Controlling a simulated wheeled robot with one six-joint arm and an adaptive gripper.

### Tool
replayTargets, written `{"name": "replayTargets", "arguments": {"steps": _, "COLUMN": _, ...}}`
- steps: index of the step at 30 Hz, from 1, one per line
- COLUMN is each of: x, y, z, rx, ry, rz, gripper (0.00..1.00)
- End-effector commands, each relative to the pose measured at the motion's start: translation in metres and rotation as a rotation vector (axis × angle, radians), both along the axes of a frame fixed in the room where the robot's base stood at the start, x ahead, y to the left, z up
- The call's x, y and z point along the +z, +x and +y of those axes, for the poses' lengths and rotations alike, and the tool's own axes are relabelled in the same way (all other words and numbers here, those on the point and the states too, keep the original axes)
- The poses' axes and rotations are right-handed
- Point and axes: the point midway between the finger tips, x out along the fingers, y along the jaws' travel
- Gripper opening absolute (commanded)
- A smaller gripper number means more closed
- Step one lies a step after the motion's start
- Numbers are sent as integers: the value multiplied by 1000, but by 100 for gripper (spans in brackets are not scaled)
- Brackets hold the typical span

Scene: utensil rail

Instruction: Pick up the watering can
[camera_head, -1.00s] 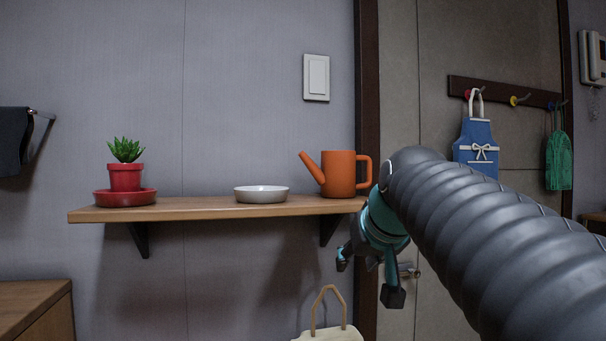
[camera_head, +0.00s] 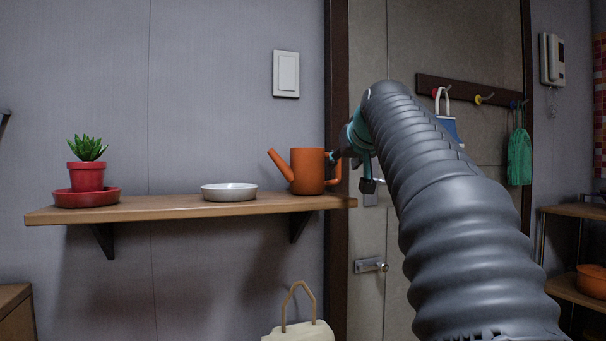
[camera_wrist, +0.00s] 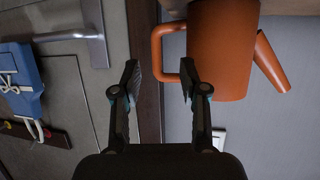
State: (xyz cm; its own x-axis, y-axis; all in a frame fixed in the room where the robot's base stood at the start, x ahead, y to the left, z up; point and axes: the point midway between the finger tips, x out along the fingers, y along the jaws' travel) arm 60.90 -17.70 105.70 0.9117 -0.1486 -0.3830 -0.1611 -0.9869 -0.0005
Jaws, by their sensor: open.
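An orange watering can (camera_head: 308,171) stands upright at the right end of the wooden wall shelf (camera_head: 190,207). Its spout points left and its handle points right in the head view. The can also shows in the wrist view (camera_wrist: 222,50), with its handle close to the fingertips. My gripper (camera_head: 350,165) is at the handle side of the can, partly hidden behind my arm. In the wrist view my gripper (camera_wrist: 160,82) is open. The handle's near edge shows at the gap by the right finger; I cannot tell whether they touch.
A white dish (camera_head: 229,192) and a potted succulent (camera_head: 87,172) on a red saucer (camera_head: 87,198) stand left of the can. A door with a handle (camera_head: 371,265) is behind my arm. A cream bag (camera_head: 298,331) is below the shelf.

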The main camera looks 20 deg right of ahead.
Motion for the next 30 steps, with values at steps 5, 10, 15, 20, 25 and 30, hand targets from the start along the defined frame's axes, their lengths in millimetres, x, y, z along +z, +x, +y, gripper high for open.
{"name": "replayTargets", "arguments": {"steps": 5, "x": -7, "y": 16, "z": -3, "rx": -1, "ry": 0, "rz": 0, "gripper": 43}}
{"name": "replayTargets", "arguments": {"steps": 10, "x": -10, "y": 26, "z": -6, "rx": -1, "ry": 0, "rz": 1, "gripper": 43}}
{"name": "replayTargets", "arguments": {"steps": 15, "x": -17, "y": 48, "z": -13, "rx": -1, "ry": 0, "rz": 1, "gripper": 43}}
{"name": "replayTargets", "arguments": {"steps": 20, "x": -23, "y": 63, "z": -15, "rx": 0, "ry": -1, "rz": 1, "gripper": 43}}
{"name": "replayTargets", "arguments": {"steps": 25, "x": -25, "y": 66, "z": -16, "rx": 0, "ry": -1, "rz": 0, "gripper": 43}}
{"name": "replayTargets", "arguments": {"steps": 30, "x": -25, "y": 66, "z": -16, "rx": -1, "ry": -1, "rz": 0, "gripper": 33}}
